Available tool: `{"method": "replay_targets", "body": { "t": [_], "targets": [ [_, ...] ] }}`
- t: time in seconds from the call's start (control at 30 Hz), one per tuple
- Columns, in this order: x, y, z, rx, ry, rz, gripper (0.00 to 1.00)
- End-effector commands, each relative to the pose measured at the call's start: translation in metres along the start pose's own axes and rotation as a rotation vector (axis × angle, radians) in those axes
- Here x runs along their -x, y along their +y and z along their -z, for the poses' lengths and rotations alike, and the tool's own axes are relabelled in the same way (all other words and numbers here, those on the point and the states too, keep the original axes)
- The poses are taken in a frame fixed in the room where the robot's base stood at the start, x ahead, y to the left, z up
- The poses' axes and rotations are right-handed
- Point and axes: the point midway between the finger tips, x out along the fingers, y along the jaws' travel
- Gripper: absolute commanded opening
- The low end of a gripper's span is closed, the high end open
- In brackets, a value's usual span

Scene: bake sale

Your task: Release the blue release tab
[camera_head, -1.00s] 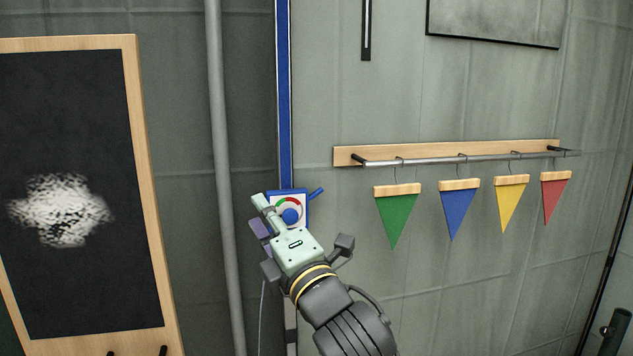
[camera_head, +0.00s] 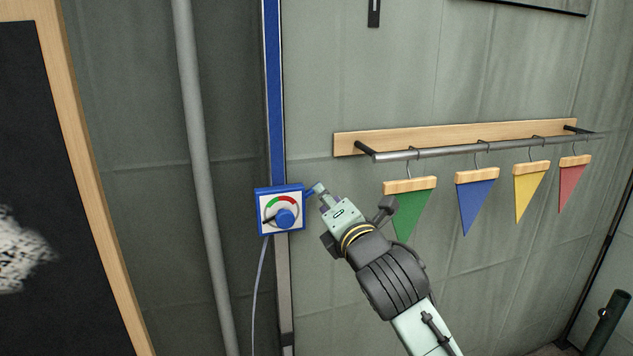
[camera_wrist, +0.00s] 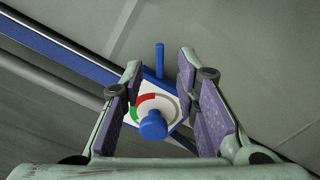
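A small blue and white box (camera_head: 280,212) with a red and green dial and a round blue knob (camera_head: 286,218) is mounted on a vertical blue rail. The blue release tab (camera_head: 309,193) sticks out from its upper right side. In the wrist view the tab (camera_wrist: 160,62) points up, in the gap between the fingers in the picture. My gripper (camera_head: 322,192) is at the tab's outer end; whether it touches cannot be told. In the wrist view my gripper (camera_wrist: 160,66) is open, its purple-padded fingers apart, with nothing held.
A cable (camera_head: 257,285) hangs below the box. A grey pipe (camera_head: 198,160) and a framed chalkboard (camera_head: 90,180) stand at the left. A rod (camera_head: 440,153) with several coloured pennants, the green one (camera_head: 408,208) nearest, lies to the right, close behind my arm in the picture.

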Motion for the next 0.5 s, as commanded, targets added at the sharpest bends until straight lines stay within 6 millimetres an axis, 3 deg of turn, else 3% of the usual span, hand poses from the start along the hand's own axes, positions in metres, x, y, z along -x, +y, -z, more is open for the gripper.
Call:
{"method": "replay_targets", "body": {
  "t": [0.2, 0.5],
  "targets": [
    [-0.041, 0.003, 0.000, 0.000, 0.003, 0.001, 0.28],
    [-0.064, 0.001, 0.000, 0.000, 0.000, -0.001, 0.28]
  ]
}}
